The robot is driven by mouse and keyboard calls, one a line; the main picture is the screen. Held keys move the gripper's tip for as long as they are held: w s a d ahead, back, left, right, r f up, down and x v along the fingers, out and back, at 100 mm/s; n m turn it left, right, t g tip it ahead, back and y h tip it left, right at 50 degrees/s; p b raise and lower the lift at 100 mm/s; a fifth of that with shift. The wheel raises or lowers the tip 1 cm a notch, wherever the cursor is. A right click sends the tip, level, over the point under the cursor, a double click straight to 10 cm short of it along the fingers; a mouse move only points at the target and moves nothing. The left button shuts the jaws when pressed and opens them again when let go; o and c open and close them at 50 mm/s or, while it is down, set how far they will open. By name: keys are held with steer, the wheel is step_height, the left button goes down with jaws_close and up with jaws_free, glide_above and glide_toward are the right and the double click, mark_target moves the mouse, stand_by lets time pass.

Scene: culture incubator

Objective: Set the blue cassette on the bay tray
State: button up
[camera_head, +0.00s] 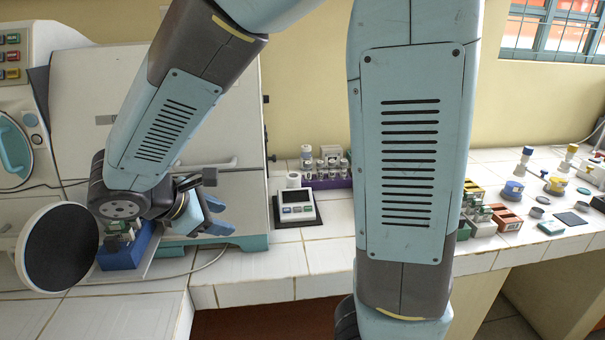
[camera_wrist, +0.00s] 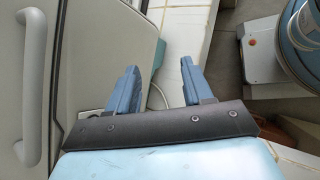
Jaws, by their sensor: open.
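A blue block-shaped holder (camera_head: 122,256), which looks like the blue cassette, carries several small pieces with green and pale tops. It sits at the lower left in the head view, on or just over a pale flat plate (camera_head: 168,268) that may be the bay tray; my arm partly covers it. My gripper (camera_head: 218,214) is to the right of the holder and apart from it. Its two blue fingers are spread with nothing between them, as the wrist view (camera_wrist: 160,82) also shows. The holder does not show in the wrist view.
A round black-faced disc (camera_head: 61,246) with a white rim stands left of the holder. The large white cabinet (camera_head: 85,85) is behind. A small display device (camera_head: 297,209) and a purple vial rack (camera_head: 325,178) are to the right. Tiles before the device are clear.

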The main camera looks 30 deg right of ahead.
steer(key=s+d+r+m+t+y, duration=0.1)
steer(key=s+d+r+m+y, duration=0.7)
steer(key=d+m, duration=0.6)
steer(key=shift+s+d+r+m+t, duration=0.3)
steer(key=shift+s+r+m, duration=0.8)
steer(key=shift+r+m, duration=0.4)
stand_by(0.4)
